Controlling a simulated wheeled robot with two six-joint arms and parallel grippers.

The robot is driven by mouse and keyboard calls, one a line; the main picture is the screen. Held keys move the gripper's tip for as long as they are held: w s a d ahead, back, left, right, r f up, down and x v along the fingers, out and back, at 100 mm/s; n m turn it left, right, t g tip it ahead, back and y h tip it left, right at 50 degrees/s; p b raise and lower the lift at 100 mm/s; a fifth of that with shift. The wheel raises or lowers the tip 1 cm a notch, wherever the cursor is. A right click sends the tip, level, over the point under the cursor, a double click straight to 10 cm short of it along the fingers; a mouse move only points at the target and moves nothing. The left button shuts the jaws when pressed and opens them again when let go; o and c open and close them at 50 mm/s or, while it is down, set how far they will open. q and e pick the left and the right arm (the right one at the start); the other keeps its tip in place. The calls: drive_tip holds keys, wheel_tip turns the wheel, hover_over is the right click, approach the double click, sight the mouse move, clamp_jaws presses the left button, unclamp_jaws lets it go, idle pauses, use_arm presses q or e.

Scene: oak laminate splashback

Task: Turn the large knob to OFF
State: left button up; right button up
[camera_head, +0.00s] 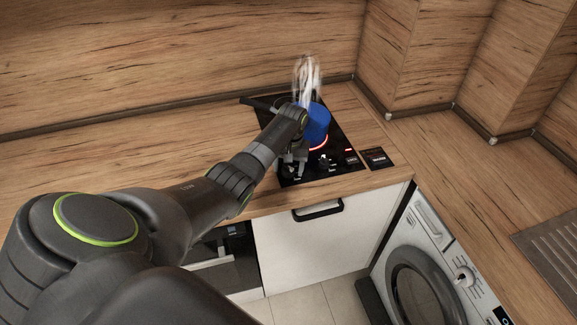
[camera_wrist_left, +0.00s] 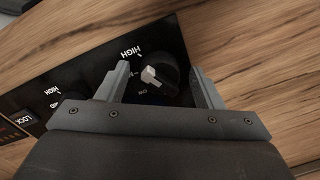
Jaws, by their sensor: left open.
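In the left wrist view a dark round knob (camera_wrist_left: 166,77) with a pale pointer sits on the black control panel, with HIGH printed beside it. The pointer is not lined up with HIGH; small lettering by it is partly hidden. My left gripper (camera_wrist_left: 161,76) is open, with one finger on each side of the knob. I cannot tell whether either finger touches it. In the head view my left gripper (camera_head: 294,162) is over the front left of the black hob (camera_head: 345,140), and it hides the knob there.
A blue pot (camera_head: 318,122) stands on a glowing red ring, with steam rising. More controls (camera_head: 323,162) lie right of my gripper. A small black panel (camera_head: 377,158) is beside the hob. The wooden counter (camera_head: 150,145) is clear at left; a washing machine (camera_head: 425,270) stands below right.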

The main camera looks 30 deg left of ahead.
use_arm(q)
drive_tip(key=c, duration=1)
drive_tip(key=shift+o, duration=0.2)
